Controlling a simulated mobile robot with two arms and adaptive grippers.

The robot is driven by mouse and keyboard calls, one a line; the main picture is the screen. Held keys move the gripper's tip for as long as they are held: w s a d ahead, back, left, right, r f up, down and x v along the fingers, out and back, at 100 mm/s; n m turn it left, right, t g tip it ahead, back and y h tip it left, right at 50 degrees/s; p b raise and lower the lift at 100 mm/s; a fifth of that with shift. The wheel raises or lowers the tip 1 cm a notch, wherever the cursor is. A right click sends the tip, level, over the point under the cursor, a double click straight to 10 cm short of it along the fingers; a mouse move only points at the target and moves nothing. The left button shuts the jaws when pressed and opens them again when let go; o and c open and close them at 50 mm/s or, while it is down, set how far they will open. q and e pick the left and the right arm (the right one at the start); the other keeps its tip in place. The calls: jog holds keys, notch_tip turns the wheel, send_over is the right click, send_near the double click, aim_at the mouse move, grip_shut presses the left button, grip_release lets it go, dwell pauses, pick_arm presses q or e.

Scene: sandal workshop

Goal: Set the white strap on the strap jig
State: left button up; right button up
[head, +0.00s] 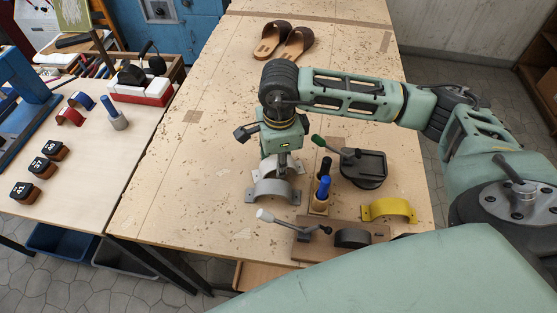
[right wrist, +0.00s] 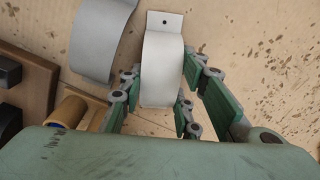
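The white strap (right wrist: 162,62), a curved band with a holed end tab, lies between the fingers of my right gripper (right wrist: 162,85) in the right wrist view. The fingers stand apart on either side of it; firm contact is not clear. In the head view the gripper (head: 283,160) hangs over the white strap (head: 291,168), partly covering it. A grey strap (head: 271,190) lies just in front; it also shows in the right wrist view (right wrist: 100,38). A wooden board (head: 372,231) with a dark drum (head: 352,238) and white-handled lever looks like the strap jig. My left gripper is out of view.
A wooden holder (head: 319,206) with blue and black tools stands close right of the straps. A yellow strap (head: 389,207) and a dark green-handled fixture (head: 364,170) are further right. Sandals (head: 284,40) lie at the back. The table's left middle is clear.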

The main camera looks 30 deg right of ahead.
jog(key=o, duration=0.4)
jog(key=shift+r, duration=0.1)
jog(key=shift+r+p, duration=0.2)
jog(key=shift+p, duration=0.1)
jog(key=shift+w+r+b, duration=0.1)
jog(key=shift+r+b, duration=0.25)
jog(key=shift+s+r+b, duration=0.15)
jog(key=shift+r+b, duration=0.45)
jog(key=shift+r, duration=2.15)
jog(key=shift+s+r+b, duration=0.1)
jog(key=shift+r+b, duration=0.45)
jog(key=shift+r, duration=2.2)
